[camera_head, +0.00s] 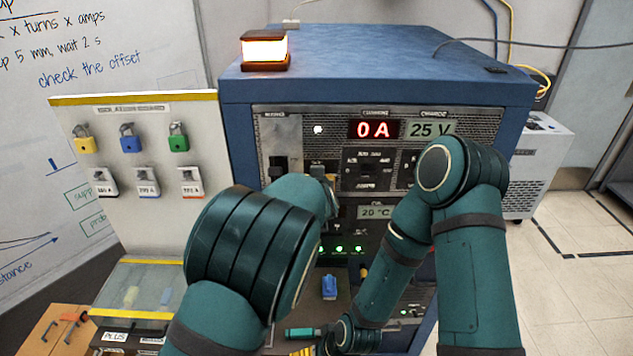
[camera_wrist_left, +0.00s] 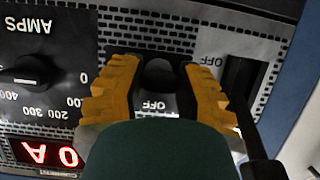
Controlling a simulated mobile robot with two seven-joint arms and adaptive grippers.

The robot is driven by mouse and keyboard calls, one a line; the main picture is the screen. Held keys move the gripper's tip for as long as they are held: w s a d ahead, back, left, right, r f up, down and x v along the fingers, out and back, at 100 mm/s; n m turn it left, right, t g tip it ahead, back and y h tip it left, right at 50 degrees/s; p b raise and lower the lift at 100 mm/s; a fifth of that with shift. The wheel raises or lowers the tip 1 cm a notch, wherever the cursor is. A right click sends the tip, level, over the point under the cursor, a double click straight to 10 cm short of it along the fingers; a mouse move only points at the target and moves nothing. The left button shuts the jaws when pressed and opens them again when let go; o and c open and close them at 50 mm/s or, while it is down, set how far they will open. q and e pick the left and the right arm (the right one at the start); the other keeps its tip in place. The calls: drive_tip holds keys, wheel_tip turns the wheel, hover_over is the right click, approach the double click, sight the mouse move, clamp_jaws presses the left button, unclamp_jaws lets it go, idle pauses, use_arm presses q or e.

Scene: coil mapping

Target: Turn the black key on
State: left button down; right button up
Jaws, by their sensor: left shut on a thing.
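The black key (camera_wrist_left: 160,72) sits in the cabinet's front panel, seen in the left wrist view. An OFF label shows beside it, partly hidden. My left gripper (camera_wrist_left: 160,88) has its yellow-orange fingers on both sides of the key and is shut on it. In the head view the left gripper (camera_head: 324,172) is at the panel's upper left, mostly hidden by my left arm. The key cannot be made out clearly there.
A black switch (camera_wrist_left: 240,78) with another OFF label is beside the key. The current display (camera_head: 374,129) reads 0 A and the voltage display (camera_head: 431,129) 25 V. A padlock board (camera_head: 140,215) stands left. A lit lamp (camera_head: 264,50) is on the blue cabinet (camera_head: 400,75).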

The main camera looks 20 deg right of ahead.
idle(0.3)
use_arm(q)
drive_tip(key=c, duration=0.6)
unclamp_jaws()
drive_tip(key=shift+w, duration=0.1)
drive_tip(key=v, duration=1.2)
